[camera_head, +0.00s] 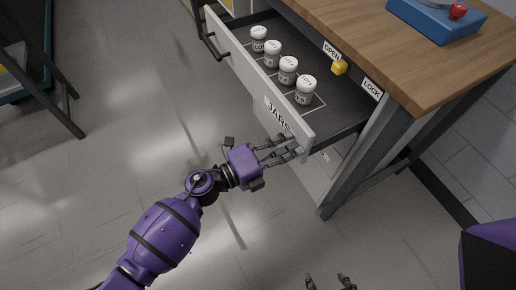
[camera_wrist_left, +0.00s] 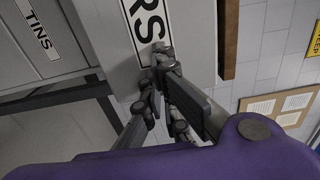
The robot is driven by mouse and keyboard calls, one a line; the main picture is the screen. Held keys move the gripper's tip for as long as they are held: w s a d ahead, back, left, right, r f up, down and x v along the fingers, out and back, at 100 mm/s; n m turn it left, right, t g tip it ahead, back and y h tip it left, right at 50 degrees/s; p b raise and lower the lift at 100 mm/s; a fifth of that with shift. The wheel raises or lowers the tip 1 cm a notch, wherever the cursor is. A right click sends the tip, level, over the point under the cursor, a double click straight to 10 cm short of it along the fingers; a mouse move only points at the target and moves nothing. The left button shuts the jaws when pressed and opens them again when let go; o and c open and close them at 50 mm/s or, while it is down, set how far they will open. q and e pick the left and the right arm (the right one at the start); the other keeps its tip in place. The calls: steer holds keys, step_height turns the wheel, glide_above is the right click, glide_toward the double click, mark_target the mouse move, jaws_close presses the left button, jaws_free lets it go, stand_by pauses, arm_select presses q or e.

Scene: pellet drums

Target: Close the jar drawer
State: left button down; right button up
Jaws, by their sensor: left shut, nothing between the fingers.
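The jar drawer (camera_head: 235,62) is pulled out from under the wooden bench, its white front labelled JARS (camera_head: 280,115). Several white-lidded jars (camera_head: 288,70) stand upright in a row inside it. My left gripper (camera_head: 292,147) is shut and empty at the near end of the drawer front, by the label. In the left wrist view its fingertips (camera_wrist_left: 158,62) are at the drawer front (camera_wrist_left: 105,35), over the edge of the label; I cannot tell whether they touch. My right gripper (camera_head: 330,281) shows only its fingertips at the bottom edge, spread apart.
A yellow latch knob (camera_head: 339,67) sits on the bench frame between the OPEN (camera_head: 332,51) and LOCK (camera_head: 371,89) labels, nearer OPEN. A dark handle (camera_head: 210,40) is on the drawer's far end. A drawer labelled TINS (camera_wrist_left: 38,28) is alongside. The floor (camera_head: 120,170) left of the drawer is clear.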

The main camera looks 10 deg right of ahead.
arm_select(q)
steer(key=b, duration=0.2)
glide_above(339, 123)
steer(key=s+a, duration=0.4)
steer(key=shift+s+a+f, duration=0.1)
steer(key=shift+a, duration=0.1)
steer(key=shift+x, duration=0.8)
steer(key=shift+a, duration=0.1)
